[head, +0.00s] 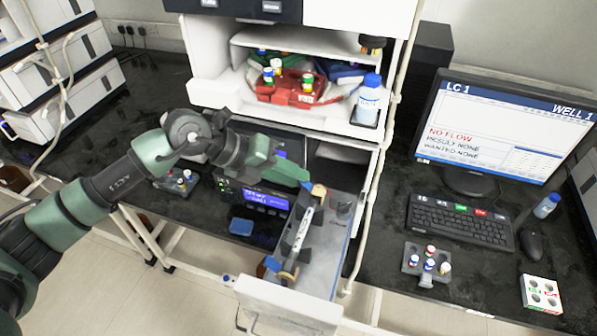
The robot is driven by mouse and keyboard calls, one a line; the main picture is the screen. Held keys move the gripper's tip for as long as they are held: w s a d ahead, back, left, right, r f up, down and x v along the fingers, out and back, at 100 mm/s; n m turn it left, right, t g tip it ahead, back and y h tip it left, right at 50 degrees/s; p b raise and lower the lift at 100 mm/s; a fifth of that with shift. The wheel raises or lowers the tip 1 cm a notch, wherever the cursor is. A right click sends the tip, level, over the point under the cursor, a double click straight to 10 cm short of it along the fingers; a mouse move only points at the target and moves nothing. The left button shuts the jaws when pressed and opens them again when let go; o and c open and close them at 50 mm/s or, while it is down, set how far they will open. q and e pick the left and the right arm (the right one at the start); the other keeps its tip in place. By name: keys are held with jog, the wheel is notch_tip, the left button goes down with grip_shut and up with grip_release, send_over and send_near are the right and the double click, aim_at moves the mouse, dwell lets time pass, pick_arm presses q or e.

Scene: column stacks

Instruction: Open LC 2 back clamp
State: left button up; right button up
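A pulled-out drawer (337,238) below the stack holds a slim pale column (300,232) lying lengthwise. Dark holders sit along the column. A tan and blue piece at its far end, probably the back clamp (319,190), is partly hidden and I cannot tell its state. A tan piece, probably the front clamp (287,276), is at the near end. My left gripper (300,176) reaches from the left, its green finger close to the far end of the column. I cannot tell whether it touches or how wide it is open. My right gripper is not in view.
A monitor (505,125) reads "LC 1", "WELL 1" and "NO FLOW". A keyboard (461,222), a grey vial rack (411,262) and a white vial box (541,293) are on the right bench. Above the drawer, an open bay holds a red vial tray (290,92) and a blue-capped bottle (368,103).

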pick_arm(q)
jog(key=shift+x, duration=1)
grip_shut()
dwell(0.7)
